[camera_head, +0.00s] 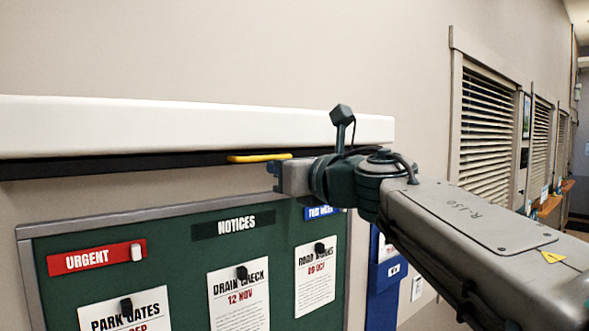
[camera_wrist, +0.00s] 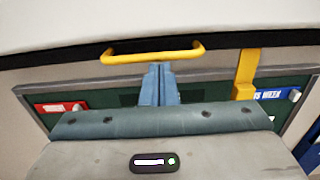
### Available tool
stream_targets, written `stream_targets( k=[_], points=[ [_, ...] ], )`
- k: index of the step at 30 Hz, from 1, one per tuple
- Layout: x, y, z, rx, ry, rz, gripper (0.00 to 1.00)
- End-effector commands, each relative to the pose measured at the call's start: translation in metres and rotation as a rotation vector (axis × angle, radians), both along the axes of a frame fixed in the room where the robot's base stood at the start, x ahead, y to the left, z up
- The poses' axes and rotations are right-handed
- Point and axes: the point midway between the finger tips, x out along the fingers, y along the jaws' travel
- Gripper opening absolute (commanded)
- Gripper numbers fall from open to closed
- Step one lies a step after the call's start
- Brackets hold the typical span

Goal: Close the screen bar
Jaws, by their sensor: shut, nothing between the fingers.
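The dark screen bar (camera_head: 120,164) runs along just under a long white housing (camera_head: 200,126) on the wall. A yellow handle (camera_head: 258,157) sticks out from the bar; in the wrist view the handle (camera_wrist: 152,52) spans in front of the fingertips. My gripper (camera_head: 277,177) is shut and empty, just below the handle's right part in the head view. In the wrist view its fingers (camera_wrist: 158,70) point at the middle of the handle. I cannot tell whether they touch it. My gripper and arm hide the bar's right part in the head view.
A green notice board (camera_head: 180,258) with pinned papers hangs below the bar. A yellow upright piece (camera_wrist: 246,72) shows right of my fingers in the wrist view. Windows with blinds (camera_head: 487,130) lie along the wall to the right.

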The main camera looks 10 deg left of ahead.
Motion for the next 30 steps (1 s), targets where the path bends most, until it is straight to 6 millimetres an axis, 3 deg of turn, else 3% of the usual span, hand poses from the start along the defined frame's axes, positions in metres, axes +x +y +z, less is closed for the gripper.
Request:
stream_targets(
  k=[2, 8, 18, 30],
  points=[
    [-0.002, -0.001, 0.009, 0.009, -0.012, -0.004, 0.0],
    [-0.002, -0.002, 0.002, 0.011, -0.012, -0.005, 0.0],
    [-0.005, -0.007, -0.045, 0.002, -0.003, 0.0, 0.0],
    [-0.061, -0.069, -0.043, 0.001, -0.003, -0.002, 0.0]
  ],
)
